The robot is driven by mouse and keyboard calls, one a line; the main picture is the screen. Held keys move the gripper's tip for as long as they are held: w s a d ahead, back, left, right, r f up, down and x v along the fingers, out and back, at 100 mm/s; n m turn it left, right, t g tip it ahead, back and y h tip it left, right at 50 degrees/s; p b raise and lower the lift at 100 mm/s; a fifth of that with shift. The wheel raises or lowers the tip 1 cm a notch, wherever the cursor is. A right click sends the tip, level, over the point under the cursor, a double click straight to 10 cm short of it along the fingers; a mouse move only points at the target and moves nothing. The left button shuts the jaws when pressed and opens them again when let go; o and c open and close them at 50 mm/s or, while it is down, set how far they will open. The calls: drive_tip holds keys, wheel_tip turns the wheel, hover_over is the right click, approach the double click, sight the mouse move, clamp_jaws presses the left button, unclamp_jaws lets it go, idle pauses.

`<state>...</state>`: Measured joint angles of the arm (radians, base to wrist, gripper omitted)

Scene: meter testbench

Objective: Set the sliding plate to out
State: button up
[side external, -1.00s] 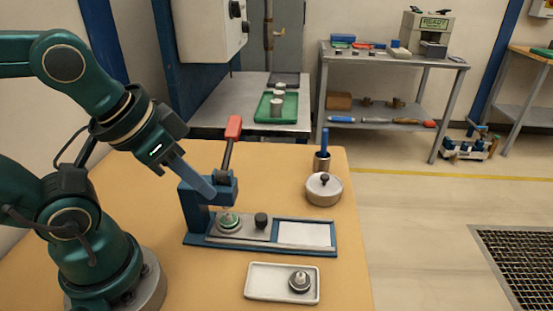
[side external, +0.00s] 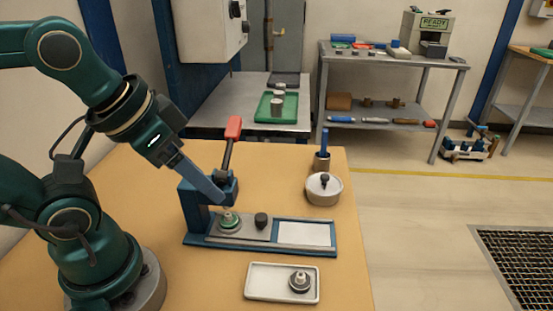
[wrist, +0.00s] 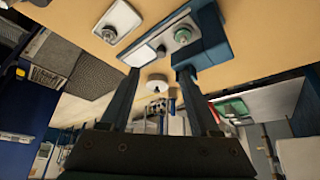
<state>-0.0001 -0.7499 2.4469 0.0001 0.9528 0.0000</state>
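The sliding plate (side external: 243,232) is a grey slab in a long blue base (side external: 265,250), at the left end under the blue press frame (side external: 196,212). It carries a green round seat with a small metal part (side external: 229,222) and a dark knob (side external: 261,219). The right end of the base shows a bare pale panel (side external: 304,233). My gripper (side external: 222,203) points down beside the press head, above the plate and apart from the knob. In the wrist view my gripper (wrist: 156,72) has its two fingers spread with nothing seen between them.
The press lever has a red grip (side external: 233,128). A white tray (side external: 262,284) with a round part lies in front. A lidded pot (side external: 323,190) and a blue-handled tool in a holder (side external: 322,152) stand at the right rear. The table right of the base is clear.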

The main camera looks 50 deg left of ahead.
wheel_tip(320, 180, up, 4)
drive_tip(key=g, duration=0.6)
hover_over(261, 216)
wheel_tip(261, 216, down, 17)
drive_tip(key=shift+f, duration=0.15)
idle(0.7)
clamp_jaws()
idle(1.3)
